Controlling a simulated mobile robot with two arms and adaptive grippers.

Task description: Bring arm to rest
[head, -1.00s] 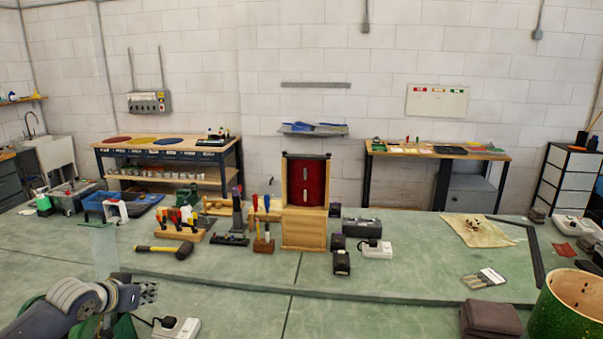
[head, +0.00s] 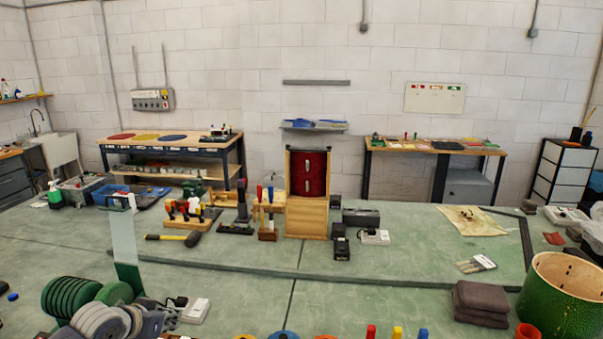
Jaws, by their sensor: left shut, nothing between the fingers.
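My left arm (head: 108,321) shows at the bottom left edge of the head view, low over the near part of the green bench. My left gripper (head: 170,309) is at its end, shut and empty, beside a white box with a black plug (head: 195,311). The fingertips are small and partly lost against the dark cable. The rest of the arm is cut off by the frame. My right arm and right gripper do not show.
Green discs (head: 68,297) stand close to my left arm, near an upright clear panel (head: 124,247). A mallet (head: 175,239) and tool stands lie farther back. A green drum (head: 560,298) and folded dark cloths (head: 482,302) are at right. The centre bench is mostly clear.

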